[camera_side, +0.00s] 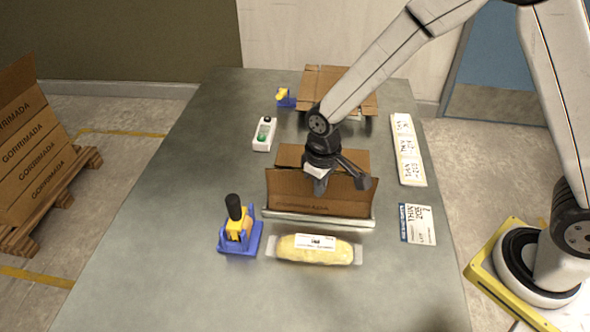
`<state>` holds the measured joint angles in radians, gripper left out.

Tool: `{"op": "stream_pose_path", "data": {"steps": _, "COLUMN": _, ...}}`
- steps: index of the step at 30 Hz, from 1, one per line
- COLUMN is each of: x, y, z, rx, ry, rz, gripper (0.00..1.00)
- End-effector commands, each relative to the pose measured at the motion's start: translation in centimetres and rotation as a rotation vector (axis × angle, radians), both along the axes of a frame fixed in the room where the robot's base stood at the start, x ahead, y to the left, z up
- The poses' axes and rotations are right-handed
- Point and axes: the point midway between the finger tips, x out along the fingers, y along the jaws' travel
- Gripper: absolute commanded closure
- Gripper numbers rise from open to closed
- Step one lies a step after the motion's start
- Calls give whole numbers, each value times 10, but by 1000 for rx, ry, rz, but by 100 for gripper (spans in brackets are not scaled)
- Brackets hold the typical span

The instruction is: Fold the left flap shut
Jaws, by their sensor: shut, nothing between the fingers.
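An open brown cardboard box (290,196) sits on a white-edged base (320,220) in the middle of the table. I cannot tell for sure which of these is the left flap. My gripper (320,187) is over the middle of the box, shut and empty, pointing down. Its tips are close to the top of the near panel; I cannot tell whether they touch it. The inside of the box is mostly hidden.
A wrapped yellow loaf-like pack (314,252) lies in front of the box. A blue and yellow tape dispenser (238,232) stands at left. A button box (264,134) and another carton (325,82) are behind. Label sheets (407,150) and a card (417,224) lie right. The table's left side is clear.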

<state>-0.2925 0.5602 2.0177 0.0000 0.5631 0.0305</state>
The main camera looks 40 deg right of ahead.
Motion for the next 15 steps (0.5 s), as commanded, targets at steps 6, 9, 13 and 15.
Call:
{"op": "stream_pose_path", "data": {"steps": 6, "x": 9, "y": -10, "z": 4, "rx": 0, "ry": 0, "rz": -1, "gripper": 100}}
{"op": "stream_pose_path", "data": {"steps": 9, "x": 11, "y": -12, "z": 5, "rx": 0, "ry": 0, "rz": 0, "gripper": 100}}
{"op": "stream_pose_path", "data": {"steps": 13, "x": 12, "y": -12, "z": 6, "rx": 0, "ry": 0, "rz": 1, "gripper": 100}}
{"op": "stream_pose_path", "data": {"steps": 15, "x": 12, "y": -12, "z": 6, "rx": 0, "ry": 1, "rz": 1, "gripper": 100}}
